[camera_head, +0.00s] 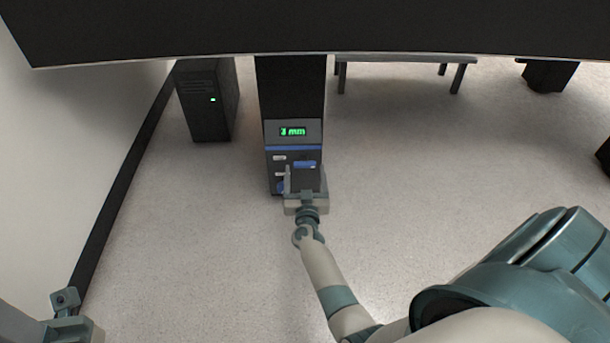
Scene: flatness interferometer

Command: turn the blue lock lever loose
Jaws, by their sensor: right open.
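The instrument's front panel (294,153) is dark, with a green "mm" readout on top. A small blue bar (305,164) shows on its right half. A blue part (281,187) lower left is mostly hidden behind my gripper. I cannot tell which of these blue parts is the lock lever. My right gripper (304,180) is open in front of the lower panel, one finger on each side, below the blue bar. I see nothing held in it; contact with the panel is unclear. Part of my left arm shows at bottom left, but its fingers do not.
A large dark slab (300,30) overhangs the top of the view. A black computer tower (207,100) with a green light stands left of the instrument. A low grey bench (405,62) stands at the back right. The speckled floor (430,150) between is clear.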

